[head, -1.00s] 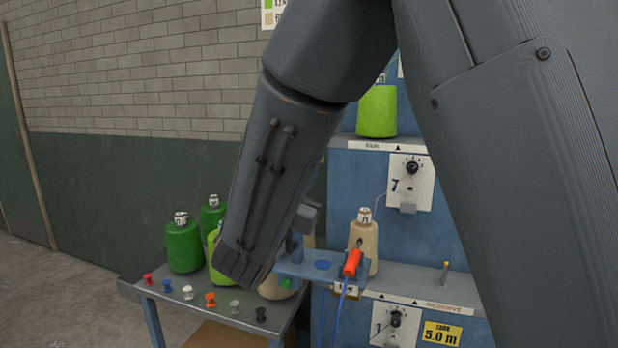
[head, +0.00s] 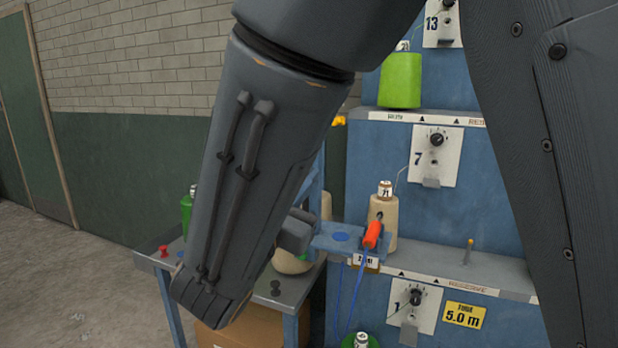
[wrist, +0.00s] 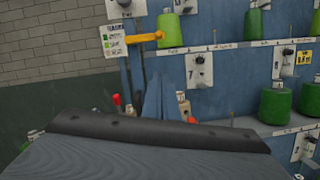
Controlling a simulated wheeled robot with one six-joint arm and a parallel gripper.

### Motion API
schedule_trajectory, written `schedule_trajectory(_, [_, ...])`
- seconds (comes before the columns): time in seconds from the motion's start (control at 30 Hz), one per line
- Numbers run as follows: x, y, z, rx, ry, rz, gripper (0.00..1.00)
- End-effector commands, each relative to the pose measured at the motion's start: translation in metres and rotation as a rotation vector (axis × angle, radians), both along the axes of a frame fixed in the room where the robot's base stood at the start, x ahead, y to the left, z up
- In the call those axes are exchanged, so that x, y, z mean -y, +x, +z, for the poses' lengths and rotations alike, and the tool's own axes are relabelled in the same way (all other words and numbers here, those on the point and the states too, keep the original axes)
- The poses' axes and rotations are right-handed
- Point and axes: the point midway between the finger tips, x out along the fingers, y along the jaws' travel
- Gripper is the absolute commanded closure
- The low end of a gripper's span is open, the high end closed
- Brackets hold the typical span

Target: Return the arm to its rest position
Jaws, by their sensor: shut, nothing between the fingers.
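My arm (head: 262,170) fills much of the head view. Its upper part runs along the top, and the dark grey forearm slants down to the lower left, in front of the side table and rack. No object is seen held.
A blue rack (head: 450,190) with shelves, dials and yarn cones stands close behind the arm. A bracket (head: 350,240) holds an orange-handled tool (head: 372,234). A grey side table (head: 275,300) stands lower left. Open floor (head: 80,280) lies at the far left.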

Motion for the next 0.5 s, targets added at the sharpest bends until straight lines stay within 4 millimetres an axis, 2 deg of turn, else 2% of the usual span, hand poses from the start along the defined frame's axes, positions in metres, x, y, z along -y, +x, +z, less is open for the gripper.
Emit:
schedule_trajectory(0.07, [0.013,-0.001,-0.008,-0.025,0.022,-0.034,1.0])
schedule_trajectory(0.13, [0.036,-0.002,-0.021,-0.069,0.066,-0.095,1.0])
schedule_trajectory(0.27, [0.101,-0.016,-0.065,-0.19,0.219,-0.282,1.0])
schedule_trajectory(0.3, [0.121,-0.025,-0.082,-0.229,0.286,-0.35,1.0])
schedule_trajectory(0.4, [0.165,-0.056,-0.126,-0.312,0.476,-0.533,1.0])
schedule_trajectory(0.5, [0.193,-0.096,-0.171,-0.362,0.712,-0.724,1.0])
